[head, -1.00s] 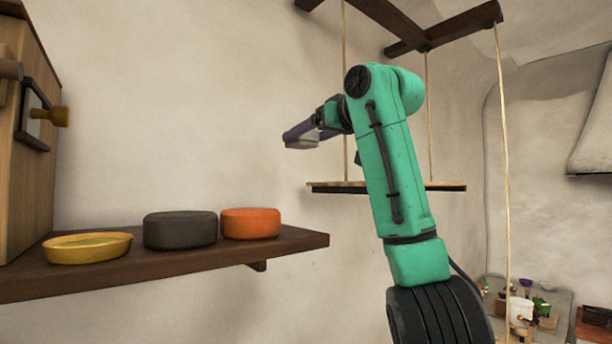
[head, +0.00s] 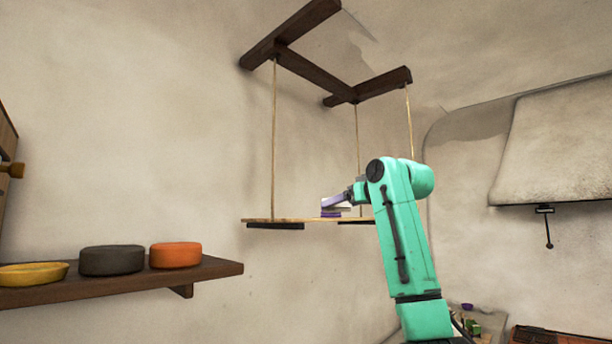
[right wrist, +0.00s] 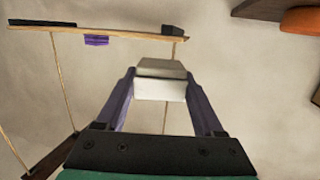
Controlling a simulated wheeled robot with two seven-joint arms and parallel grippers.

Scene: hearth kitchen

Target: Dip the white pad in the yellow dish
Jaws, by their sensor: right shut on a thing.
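The white pad (right wrist: 160,88) is a small pale block between the purple fingers of my right gripper (right wrist: 160,72), which is shut on it. In the head view my right gripper (head: 333,203) is small and far off, in front of or over the hanging shelf; I cannot tell its depth. The pad is hard to make out there. The yellow dish (head: 33,274) is shallow and round, on the wall shelf at the lower left, partly cut by the picture's edge. The gripper is well to its right and higher in the picture. My left gripper is not in view.
A dark grey round block (head: 111,260) and an orange one (head: 175,255) stand right of the dish on the wooden wall shelf (head: 215,269). The hanging shelf (head: 258,220) has ropes around it. A purple thing (right wrist: 97,40) is at that shelf.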

